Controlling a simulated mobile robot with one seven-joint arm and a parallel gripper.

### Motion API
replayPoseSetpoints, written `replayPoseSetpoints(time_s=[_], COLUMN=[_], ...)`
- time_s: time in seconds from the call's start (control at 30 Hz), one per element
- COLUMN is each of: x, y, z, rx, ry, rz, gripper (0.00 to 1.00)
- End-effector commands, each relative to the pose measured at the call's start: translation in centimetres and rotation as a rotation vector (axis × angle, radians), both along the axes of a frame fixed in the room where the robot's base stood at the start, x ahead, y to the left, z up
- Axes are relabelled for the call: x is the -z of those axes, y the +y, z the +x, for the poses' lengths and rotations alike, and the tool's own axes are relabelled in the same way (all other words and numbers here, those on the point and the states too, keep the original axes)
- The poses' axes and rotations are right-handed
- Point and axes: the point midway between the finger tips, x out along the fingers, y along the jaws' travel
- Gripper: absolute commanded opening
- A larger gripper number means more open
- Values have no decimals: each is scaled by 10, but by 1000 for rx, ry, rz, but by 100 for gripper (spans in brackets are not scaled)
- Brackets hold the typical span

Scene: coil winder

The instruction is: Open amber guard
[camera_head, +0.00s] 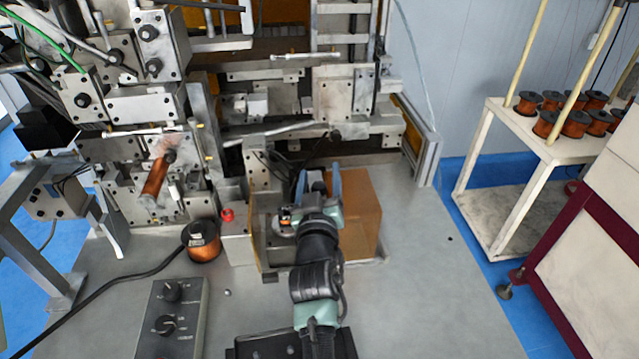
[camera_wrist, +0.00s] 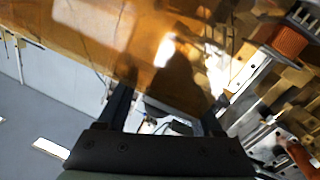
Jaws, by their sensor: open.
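The amber guard (camera_head: 362,212) is a see-through amber box on the grey machine table, in front of the winder. In the wrist view its amber panel (camera_wrist: 95,45) fills much of the upper picture, with bright reflections on it. My gripper (camera_head: 319,177) is over the guard's left and middle part, its two blue fingers pointing toward the machine. In the wrist view my gripper (camera_wrist: 168,102) is open, with an edge of the amber panel running across near the fingertips. I cannot tell whether the fingers touch it. My arm hides part of the guard's front.
A box with a red button (camera_head: 227,214) and a copper spool (camera_head: 202,240) stand left of the guard. A control box with knobs (camera_head: 172,318) is at front left, a black cable beside it. The table right of the guard is clear. A cart (camera_head: 500,195) with spools stands at right.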

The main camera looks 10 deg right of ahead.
Motion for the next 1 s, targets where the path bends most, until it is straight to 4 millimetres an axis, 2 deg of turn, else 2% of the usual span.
replayPoseSetpoints(time_s=[0.17,0.27,0.6,0.8,1.0], x=[1,1,3,3,1], y=[2,4,14,19,21], z=[-12,-25,-85,-113,-126], rx=[0,0,0,0,-1], ry=[1,1,3,3,1], rz=[-1,1,0,0,0], gripper=[67,67,67,67,67])
